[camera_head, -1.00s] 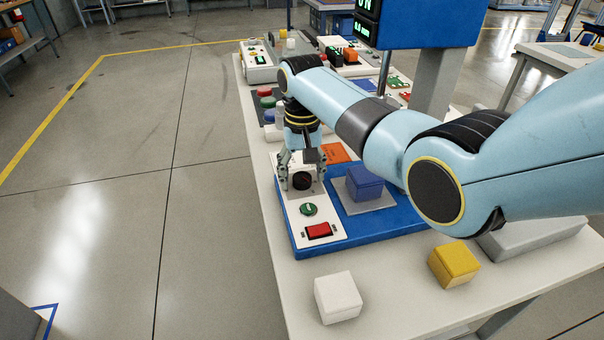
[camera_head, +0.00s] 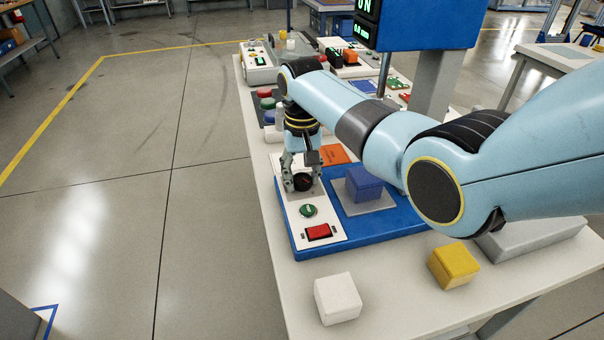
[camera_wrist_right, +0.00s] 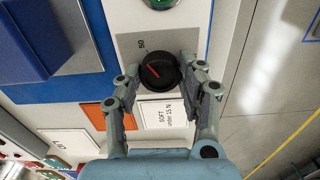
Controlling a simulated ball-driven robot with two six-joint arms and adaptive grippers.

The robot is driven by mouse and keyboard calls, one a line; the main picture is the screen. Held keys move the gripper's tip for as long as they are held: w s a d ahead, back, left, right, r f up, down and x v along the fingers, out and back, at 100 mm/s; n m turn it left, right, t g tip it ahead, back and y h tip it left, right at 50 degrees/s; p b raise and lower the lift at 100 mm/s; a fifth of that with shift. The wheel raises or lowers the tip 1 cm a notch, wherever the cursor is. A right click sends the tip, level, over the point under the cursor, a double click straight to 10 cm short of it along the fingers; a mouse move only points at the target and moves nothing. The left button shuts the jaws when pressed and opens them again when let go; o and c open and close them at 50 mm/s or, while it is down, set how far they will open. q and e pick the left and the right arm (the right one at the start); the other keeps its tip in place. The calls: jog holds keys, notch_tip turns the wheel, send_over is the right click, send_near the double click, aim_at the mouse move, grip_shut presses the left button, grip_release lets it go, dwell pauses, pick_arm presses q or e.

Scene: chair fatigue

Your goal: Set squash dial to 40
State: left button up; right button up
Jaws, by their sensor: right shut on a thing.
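The squash dial (camera_head: 303,182) is a black round knob with a red pointer line on the white panel of the blue fixture. It also shows in the right wrist view (camera_wrist_right: 160,72), beside a printed "50". Its red line points obliquely there. My right gripper (camera_head: 302,185) reaches down over the dial, and its fingers are shut on the knob from both sides. In the wrist view the fingertips (camera_wrist_right: 160,80) flank the knob. The other scale marks are hidden or too small to read. My left gripper is not in view.
A green button (camera_head: 308,211) and a red rocker switch (camera_head: 318,232) sit in front of the dial. A blue block (camera_head: 363,184) stands on a grey plate to the right. White (camera_head: 338,299) and yellow (camera_head: 454,265) blocks lie near the front edge.

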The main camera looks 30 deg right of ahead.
jog(key=shift+r+n+p, duration=0.15)
jog(key=shift+n+p, duration=0.8)
jog(key=shift+n, duration=0.25)
jog(key=n+p, duration=0.1)
jog(key=n, duration=0.1)
jog(key=shift+n, duration=0.3)
jog(key=n+p, duration=0.1)
jog(key=n, duration=0.2)
jog(key=shift+p, duration=0.35)
jog(key=shift+n+p, duration=0.35)
jog(key=shift+n, duration=1.35)
jog(key=o, duration=1.2)
jog(key=shift+f, duration=0.2)
